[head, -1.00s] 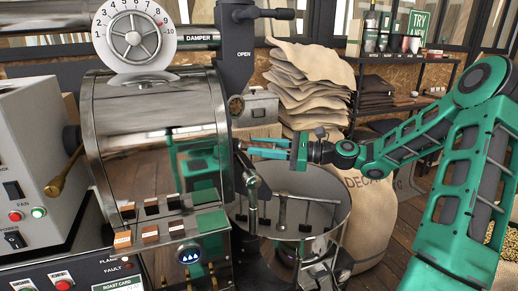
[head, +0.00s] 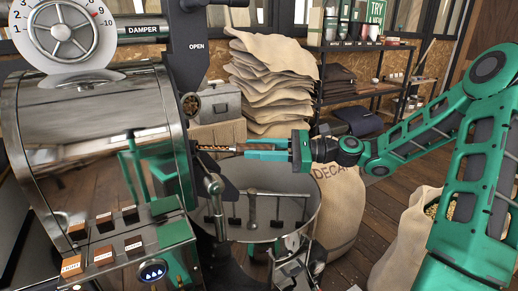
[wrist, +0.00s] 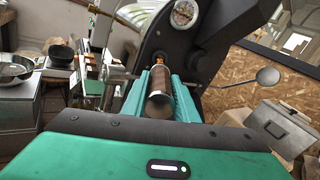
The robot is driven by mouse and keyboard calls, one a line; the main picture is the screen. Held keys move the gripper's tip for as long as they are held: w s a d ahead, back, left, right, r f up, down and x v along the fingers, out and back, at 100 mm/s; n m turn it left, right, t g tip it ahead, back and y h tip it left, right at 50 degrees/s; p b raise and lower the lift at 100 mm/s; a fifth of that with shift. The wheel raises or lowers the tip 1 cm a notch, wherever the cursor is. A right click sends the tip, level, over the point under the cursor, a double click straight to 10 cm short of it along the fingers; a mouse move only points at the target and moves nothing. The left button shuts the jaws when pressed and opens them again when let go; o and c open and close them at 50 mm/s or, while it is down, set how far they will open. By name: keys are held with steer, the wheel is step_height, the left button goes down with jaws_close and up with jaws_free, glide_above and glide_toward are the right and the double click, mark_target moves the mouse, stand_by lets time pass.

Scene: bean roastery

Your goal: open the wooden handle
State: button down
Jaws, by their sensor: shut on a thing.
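The wooden handle (wrist: 158,82) is a brown cylinder with a metal end, lying between my two teal fingers in the wrist view. My gripper (wrist: 160,78) is shut on it, one finger along each side. In the head view, my gripper (head: 248,151) reaches left toward the roaster front. A thin brown and metal piece (head: 215,148) runs from the fingertips to the dark roaster front. The fingers hide most of the handle in that view.
The roaster drum (head: 95,140) stands at the left, with the round cooling tray (head: 262,222) below my gripper. Burlap sacks are stacked (head: 262,85) behind. A sack marked DECAF (head: 338,205) stands right of the tray. A shelf (head: 365,92) is at the back.

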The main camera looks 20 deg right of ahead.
steer(key=shift+w+d+r, duration=0.1)
steer(key=shift+w+d, duration=0.05)
steer(key=shift+d, duration=0.05)
steer(key=c, duration=1.4)
jaws_free()
steer(key=shift+c, duration=0.2)
steer(key=v, duration=1)
steer(key=shift+d, duration=0.3)
